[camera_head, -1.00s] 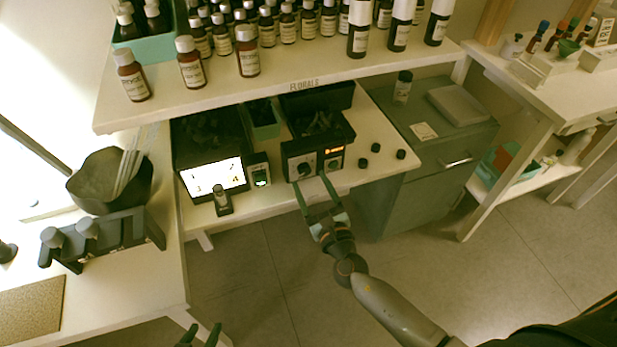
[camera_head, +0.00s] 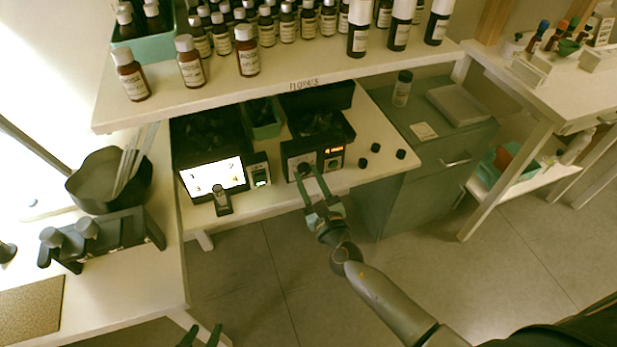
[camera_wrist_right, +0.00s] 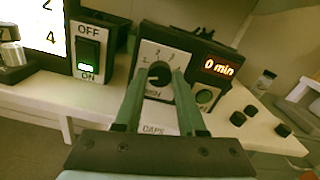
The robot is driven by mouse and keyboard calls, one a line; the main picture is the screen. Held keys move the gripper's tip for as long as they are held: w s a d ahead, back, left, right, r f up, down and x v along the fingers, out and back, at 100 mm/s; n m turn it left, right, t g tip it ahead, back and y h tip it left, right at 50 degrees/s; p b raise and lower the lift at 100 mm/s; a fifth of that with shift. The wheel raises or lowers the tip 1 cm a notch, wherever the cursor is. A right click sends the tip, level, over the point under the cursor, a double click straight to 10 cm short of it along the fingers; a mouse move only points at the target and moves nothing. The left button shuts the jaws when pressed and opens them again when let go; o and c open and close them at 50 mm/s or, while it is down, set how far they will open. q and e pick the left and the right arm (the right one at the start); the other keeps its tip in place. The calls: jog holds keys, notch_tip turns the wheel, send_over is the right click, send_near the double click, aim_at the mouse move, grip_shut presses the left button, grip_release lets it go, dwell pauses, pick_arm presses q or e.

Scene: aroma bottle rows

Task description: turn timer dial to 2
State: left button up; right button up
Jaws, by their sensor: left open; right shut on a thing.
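The timer is a dark box (camera_head: 338,134) with a white dial plate on the lower shelf. Its black dial (camera_wrist_right: 159,74) has small numbers around it; I cannot tell where its pointer sits. Its orange display (camera_wrist_right: 218,68) reads 0 min. My right gripper (camera_head: 306,172) is shut on the dial, one finger on each side, as the right wrist view (camera_wrist_right: 160,77) shows. My left gripper (camera_head: 201,334) is open and empty at the bottom edge of the head view, far from the timer.
A lit screen (camera_head: 215,177) and an ON/OFF switch (camera_wrist_right: 87,52), lit green, stand left of the timer. Several black caps (camera_head: 364,163) lie to the right. The shelf above (camera_head: 300,82) overhangs the timer.

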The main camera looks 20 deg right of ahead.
grip_shut()
